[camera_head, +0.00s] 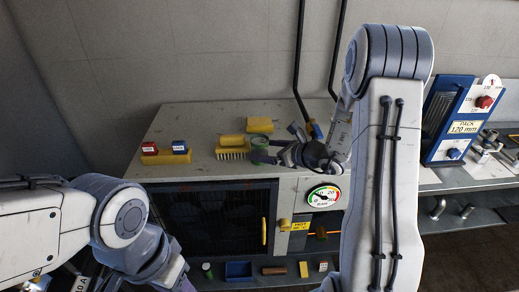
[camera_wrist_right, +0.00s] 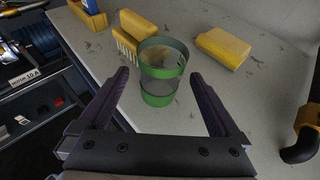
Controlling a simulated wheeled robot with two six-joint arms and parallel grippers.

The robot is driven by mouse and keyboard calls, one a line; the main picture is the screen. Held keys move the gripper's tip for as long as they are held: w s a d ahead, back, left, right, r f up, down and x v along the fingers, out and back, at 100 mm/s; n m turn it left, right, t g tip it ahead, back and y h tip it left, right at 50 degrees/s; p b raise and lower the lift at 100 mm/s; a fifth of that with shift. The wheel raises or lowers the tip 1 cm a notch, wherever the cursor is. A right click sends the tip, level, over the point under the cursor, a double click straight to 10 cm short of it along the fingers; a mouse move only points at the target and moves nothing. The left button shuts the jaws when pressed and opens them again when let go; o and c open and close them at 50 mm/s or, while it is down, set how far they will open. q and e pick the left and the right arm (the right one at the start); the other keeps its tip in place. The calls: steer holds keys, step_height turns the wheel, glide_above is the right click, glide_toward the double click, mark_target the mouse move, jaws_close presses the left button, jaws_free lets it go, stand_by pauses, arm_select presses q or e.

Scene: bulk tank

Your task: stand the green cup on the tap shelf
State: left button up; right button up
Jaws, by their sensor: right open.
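The green cup (camera_wrist_right: 162,57) stands upright on the grey cabinet top, with green bands at rim and base and a see-through middle. It also shows in the head view (camera_head: 259,142), partly covered by my right gripper (camera_head: 268,153). In the right wrist view my right gripper (camera_wrist_right: 160,82) is open, one finger on either side of the cup's line, with no finger seen pressing on it. My left arm comes in at the lower left, but its fingers are not in view. I cannot tell which surface is the tap shelf.
A yellow brush (camera_wrist_right: 132,42) stands close left of the cup; a yellow block (camera_wrist_right: 222,47) lies to its right. A yellow tray with red and blue pieces (camera_head: 166,154) sits at the left. A yellow-handled pipe (camera_wrist_right: 308,125) is at the right. Lower shelves hold small items.

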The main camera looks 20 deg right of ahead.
mark_target(266, 150)
steer(key=shift+p+x, duration=0.3)
steer(key=shift+x, duration=1.2)
steer(key=c, duration=1.6)
steer(key=shift+o, duration=0.2)
steer(key=shift+r, duration=0.1)
